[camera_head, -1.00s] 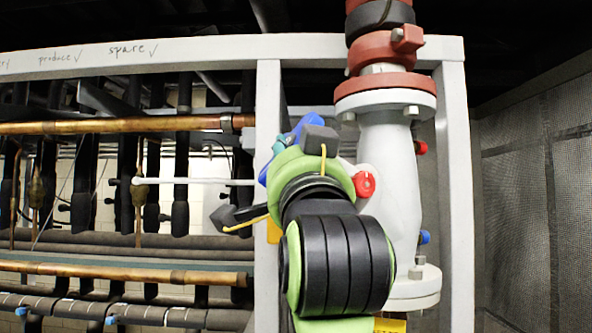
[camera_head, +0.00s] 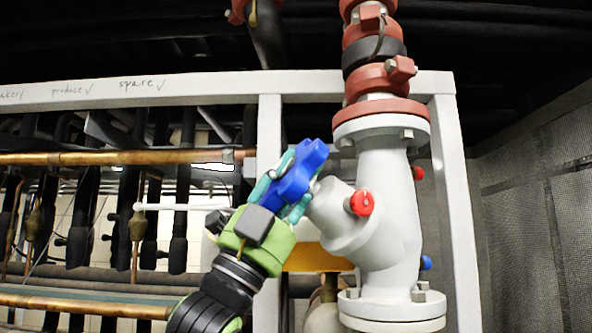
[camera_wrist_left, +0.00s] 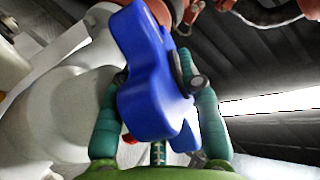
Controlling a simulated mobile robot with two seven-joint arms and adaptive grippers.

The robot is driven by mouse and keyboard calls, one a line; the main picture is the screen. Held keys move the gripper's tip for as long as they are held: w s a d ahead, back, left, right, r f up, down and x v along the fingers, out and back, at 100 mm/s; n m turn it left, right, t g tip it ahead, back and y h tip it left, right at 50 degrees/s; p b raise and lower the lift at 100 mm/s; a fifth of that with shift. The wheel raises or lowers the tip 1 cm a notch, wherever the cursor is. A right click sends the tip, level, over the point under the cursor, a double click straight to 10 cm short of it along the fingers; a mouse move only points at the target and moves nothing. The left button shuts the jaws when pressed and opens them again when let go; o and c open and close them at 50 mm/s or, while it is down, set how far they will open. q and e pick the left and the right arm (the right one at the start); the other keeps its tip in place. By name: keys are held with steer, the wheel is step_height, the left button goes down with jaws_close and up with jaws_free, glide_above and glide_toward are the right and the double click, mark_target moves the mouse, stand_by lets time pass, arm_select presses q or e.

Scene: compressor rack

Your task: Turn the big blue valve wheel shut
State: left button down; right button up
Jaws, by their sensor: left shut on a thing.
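The big blue valve wheel (camera_head: 302,170) is a lobed handle on the angled bonnet of the grey valve body (camera_head: 390,200). My left gripper (camera_head: 284,188) reaches it from below left and is shut on it, with teal fingers on either side of the wheel. In the left wrist view the blue wheel (camera_wrist_left: 155,75) fills the middle between the two teal fingers (camera_wrist_left: 158,95). The lower part of the wheel is partly hidden by the fingers in the head view. My right gripper is not in view.
A small red cap (camera_head: 361,202) sits on the valve body close to the wheel. A grey frame post (camera_head: 268,135) stands behind my left gripper. Copper and black pipes (camera_head: 120,158) fill the left side. A mesh panel (camera_head: 535,200) is on the right.

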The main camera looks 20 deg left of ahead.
arm_select(q)
steer(key=m+g+h+p, duration=0.2)
steer(key=m+g+p, duration=0.2)
steer(key=m+g, duration=0.3)
steer(key=m+g+h+p, duration=0.2)
steer(key=m+g+p, duration=0.2)
steer(key=m+g, duration=0.4)
steer(key=r+m+g+h+p, duration=0.1)
steer(key=m+g+p, duration=0.3)
steer(key=m+g, duration=0.4)
steer(key=shift+g+h, duration=0.7)
steer(key=shift+g, duration=2.3)
steer(key=shift+f+m+g+y+p, duration=0.15)
steer(key=shift+m+g+y+p, duration=0.7)
steer(key=shift+m+g+y, duration=0.2)
steer(key=shift+f+m+g+y+p, duration=0.15)
steer(key=shift+m+g+y+p, duration=0.75)
steer(key=shift+g+y, duration=0.2)
steer(key=shift+m, duration=0.25)
steer(key=c, duration=0.9)
jaws_free()
steer(key=shift+f, duration=0.1)
steer(key=shift+d, duration=0.1)
steer(key=v, duration=0.6)
steer(key=shift+w+a+f, duration=0.25)
steer(key=shift+a+f, duration=0.05)
steer(key=shift+a, duration=0.2)
